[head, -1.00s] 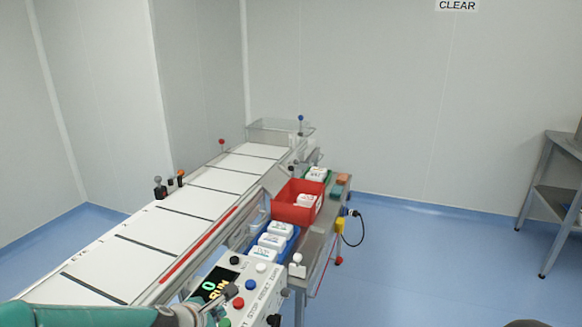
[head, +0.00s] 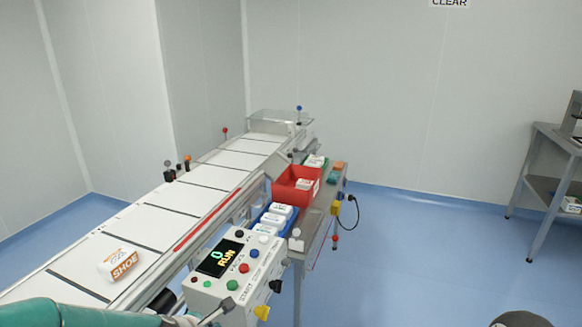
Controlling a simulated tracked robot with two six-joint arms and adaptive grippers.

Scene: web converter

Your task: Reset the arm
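My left arm (head: 75,314) comes in from the lower left, teal, along the bottom edge. Its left gripper (head: 214,311) shows only partly, as a grey finger in front of the lower left of the control box (head: 235,272). I cannot tell whether it touches the box or whether it is open. The box display (head: 220,257) reads 0 RUN, among several coloured buttons. My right gripper is not in view. A dark rounded part (head: 520,319) shows at the bottom right; I cannot tell what it is.
A white and orange box marked SHOE (head: 119,264) lies on the white conveyor (head: 185,197). A red bin (head: 296,188) and a blue bin (head: 259,228) hold white packs beside it. A grey shelf (head: 541,185) stands at the right. The blue floor (head: 420,250) between is clear.

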